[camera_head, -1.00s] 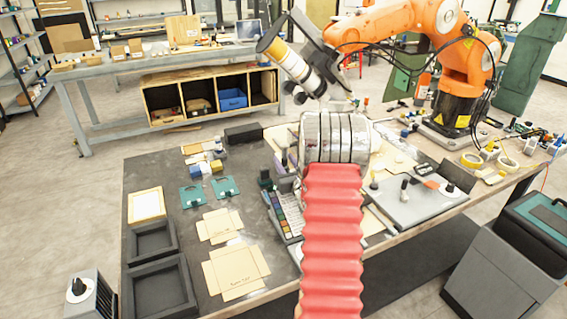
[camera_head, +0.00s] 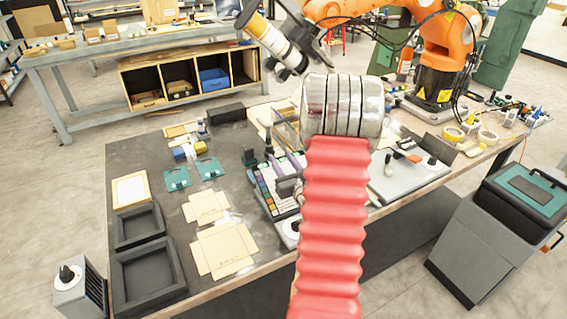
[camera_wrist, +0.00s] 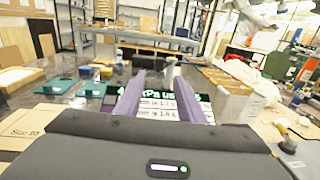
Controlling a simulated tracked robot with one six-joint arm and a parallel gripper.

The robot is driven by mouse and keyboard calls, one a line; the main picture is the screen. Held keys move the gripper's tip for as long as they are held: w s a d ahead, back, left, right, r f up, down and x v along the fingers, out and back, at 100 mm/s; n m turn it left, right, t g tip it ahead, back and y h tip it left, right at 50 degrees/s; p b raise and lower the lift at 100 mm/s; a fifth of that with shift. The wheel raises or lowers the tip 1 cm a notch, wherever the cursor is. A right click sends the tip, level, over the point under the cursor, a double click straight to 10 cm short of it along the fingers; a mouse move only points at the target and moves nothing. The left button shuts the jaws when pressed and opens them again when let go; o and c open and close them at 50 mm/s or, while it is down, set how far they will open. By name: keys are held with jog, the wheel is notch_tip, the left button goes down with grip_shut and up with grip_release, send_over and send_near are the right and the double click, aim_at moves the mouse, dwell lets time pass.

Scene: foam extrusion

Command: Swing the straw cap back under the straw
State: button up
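My gripper (camera_wrist: 158,82) shows in the wrist view as a dark grey body with two purple fingers. The fingers are apart with nothing visibly held between them. In the head view, bits of purple finger (camera_head: 293,162) show left of my silver and red arm. A lit text display (camera_wrist: 160,104) lies beyond and between the fingers in the wrist view.
The dark worktable (camera_head: 160,150) holds teal plates (camera_head: 210,167), flat cardboard blanks (camera_head: 222,248) and dark trays (camera_head: 148,274). A grey plate (camera_head: 408,176) and tape rolls (camera_head: 453,134) are at the right. A grey cabinet (camera_head: 470,240) stands right of the table.

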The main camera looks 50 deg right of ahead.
jog(key=shift+s+a, duration=0.3)
jog(key=shift+s, duration=0.3)
jog(key=shift+c, duration=0.6)
